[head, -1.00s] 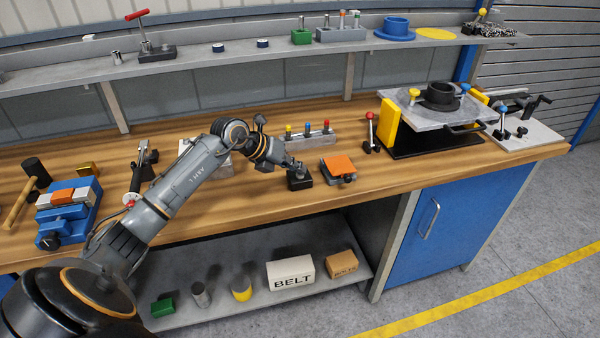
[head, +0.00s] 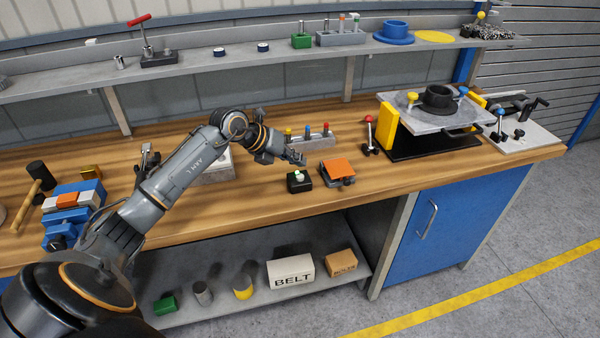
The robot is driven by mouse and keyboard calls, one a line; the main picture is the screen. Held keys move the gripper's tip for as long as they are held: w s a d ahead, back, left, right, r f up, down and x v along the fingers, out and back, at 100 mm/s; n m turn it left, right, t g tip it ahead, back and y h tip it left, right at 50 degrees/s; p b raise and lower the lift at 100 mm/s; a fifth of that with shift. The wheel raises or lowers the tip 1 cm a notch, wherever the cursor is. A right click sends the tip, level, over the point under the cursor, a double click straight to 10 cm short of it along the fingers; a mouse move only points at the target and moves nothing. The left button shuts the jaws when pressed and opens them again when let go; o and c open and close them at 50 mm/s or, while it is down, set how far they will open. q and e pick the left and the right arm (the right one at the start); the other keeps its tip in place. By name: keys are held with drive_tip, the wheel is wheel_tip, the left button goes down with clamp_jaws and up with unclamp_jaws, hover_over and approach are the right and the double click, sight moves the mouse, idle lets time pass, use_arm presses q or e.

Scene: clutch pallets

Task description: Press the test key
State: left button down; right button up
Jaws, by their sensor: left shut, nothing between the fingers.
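A small black box with a pale button on top (head: 299,182) sits near the front edge of the wooden bench; it looks like the test key, though I can read no label. My left gripper (head: 301,160) is shut and empty, above and behind the box in the picture. It appears apart from the button, which shows fully. My right gripper is not in view.
A tilted orange plate on a dark base (head: 340,170) is close to the right of the box. A grey block with coloured knobs (head: 308,139) stands behind the gripper. A red-knobbed lever (head: 369,134) is farther right. Bench front (head: 260,205) is clear.

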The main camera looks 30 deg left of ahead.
sight(297, 177)
use_arm(q)
drive_tip(key=shift+r+p, duration=0.85)
drive_tip(key=shift+r, duration=0.7)
